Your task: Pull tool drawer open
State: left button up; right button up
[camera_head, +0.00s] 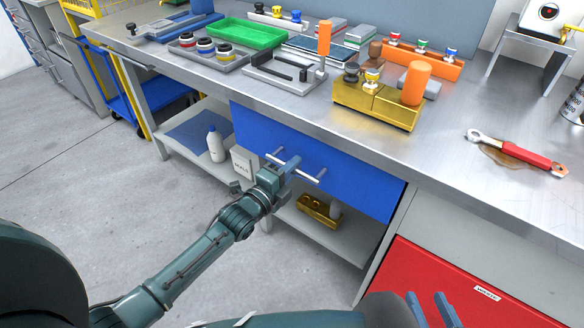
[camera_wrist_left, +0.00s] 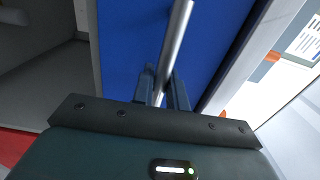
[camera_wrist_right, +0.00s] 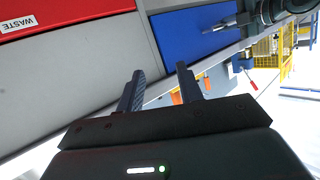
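The tool drawer has a wide blue front (camera_head: 350,178) under the bench top, with no opening visible above it. Its silver bar handle (camera_head: 312,177) stands out from the front. My left gripper (camera_head: 286,166) is at the middle of the handle. In the left wrist view, the bar (camera_wrist_left: 176,40) runs between the narrowly spaced fingers (camera_wrist_left: 164,92), which look closed around it; exact contact is hard to see. My right gripper (camera_head: 433,309) is low at the right, before the red drawer. In the right wrist view its fingers (camera_wrist_right: 160,88) are apart and empty.
The metal bench top (camera_head: 470,190) holds a green tray (camera_head: 245,34), a gold block fixture (camera_head: 375,103) and a red-handled wrench (camera_head: 515,152). A red drawer labelled WASTE (camera_head: 440,285) is right of the blue one. A lower shelf holds a white bottle (camera_head: 216,145). Open floor lies left.

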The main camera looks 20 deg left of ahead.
pick_arm(q)
grip_shut()
pick_arm(e)
jog(key=shift+f, duration=0.1)
